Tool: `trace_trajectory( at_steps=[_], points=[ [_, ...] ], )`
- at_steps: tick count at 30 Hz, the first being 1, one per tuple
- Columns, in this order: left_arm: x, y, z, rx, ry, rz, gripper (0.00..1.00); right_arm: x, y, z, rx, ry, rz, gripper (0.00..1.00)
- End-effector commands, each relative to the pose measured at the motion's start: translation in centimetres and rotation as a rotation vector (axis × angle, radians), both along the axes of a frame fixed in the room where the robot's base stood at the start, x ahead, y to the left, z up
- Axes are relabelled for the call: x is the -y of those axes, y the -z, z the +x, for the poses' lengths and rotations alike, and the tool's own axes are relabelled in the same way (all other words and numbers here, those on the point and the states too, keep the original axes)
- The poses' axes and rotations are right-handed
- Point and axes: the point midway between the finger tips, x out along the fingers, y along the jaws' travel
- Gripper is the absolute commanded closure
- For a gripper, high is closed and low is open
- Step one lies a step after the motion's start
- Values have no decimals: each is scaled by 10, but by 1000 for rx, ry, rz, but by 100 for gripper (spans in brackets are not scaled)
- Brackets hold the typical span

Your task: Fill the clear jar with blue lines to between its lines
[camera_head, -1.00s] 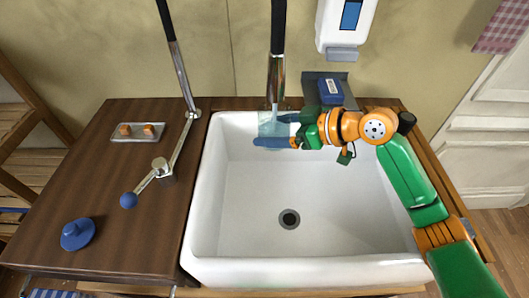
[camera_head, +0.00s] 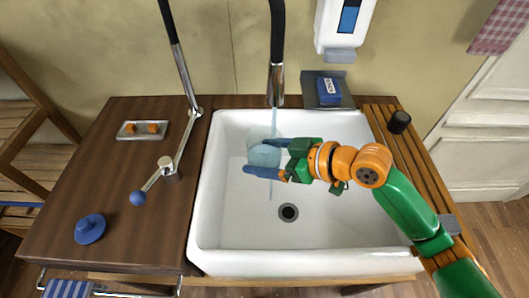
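The clear jar (camera_head: 263,152) is over the white sink (camera_head: 320,235), tinted pale blue; its lines and water level are too small to make out. My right gripper (camera_head: 265,159) reaches in from the right, its blue fingers closed around the jar. The black and steel spout (camera_head: 276,85) hangs above the sink. A thin stream of water (camera_head: 274,118) falls from it, and a faint streak continues below the fingers. I cannot tell whether the stream enters the jar or passes beside it. The tap lever with a blue knob (camera_head: 138,198) is at the left. My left gripper is not in view.
A tray with orange blocks (camera_head: 142,130) and a blue stopper-like piece (camera_head: 90,228) are on the wooden counter. A blue box (camera_head: 329,90) sits behind the sink, below a white dispenser (camera_head: 342,25). A black cup (camera_head: 399,122) stands on the right slats.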

Motion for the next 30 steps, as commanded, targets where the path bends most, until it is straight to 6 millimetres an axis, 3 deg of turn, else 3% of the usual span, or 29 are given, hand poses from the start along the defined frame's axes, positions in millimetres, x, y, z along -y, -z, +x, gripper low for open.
trace_trajectory(
  at_steps=[21,30],
  points=[
    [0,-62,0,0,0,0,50,-19,-32,-66,0,-2,0,100],
    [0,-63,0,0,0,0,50,-21,-31,-71,1,0,2,100]
  ],
)
